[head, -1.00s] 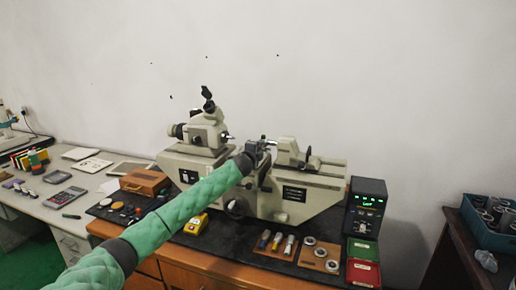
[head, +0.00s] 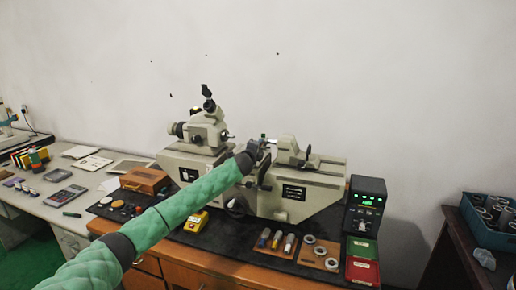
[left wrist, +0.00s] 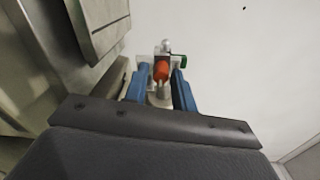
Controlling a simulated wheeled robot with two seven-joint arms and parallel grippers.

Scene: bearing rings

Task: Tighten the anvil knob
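The grey-beige measuring machine (head: 310,193) stands on the black bench top. My left arm reaches across to the middle of it, and my left gripper (head: 260,150) is at the small fittings there, partly hidden by its own wrist. In the left wrist view the two blue fingers of my left gripper (left wrist: 161,80) stand apart. An orange-red knob (left wrist: 161,70) shows between them, with narrow gaps on both sides; whether this is the anvil knob I cannot tell. My right gripper is not in view.
A display box (head: 366,205) with green digits stands right of the machine, near green and red trays (head: 362,270). Rings on a wooden board (head: 318,254) and a yellow device (head: 196,221) lie in front. A blue crate (head: 487,222) is far right.

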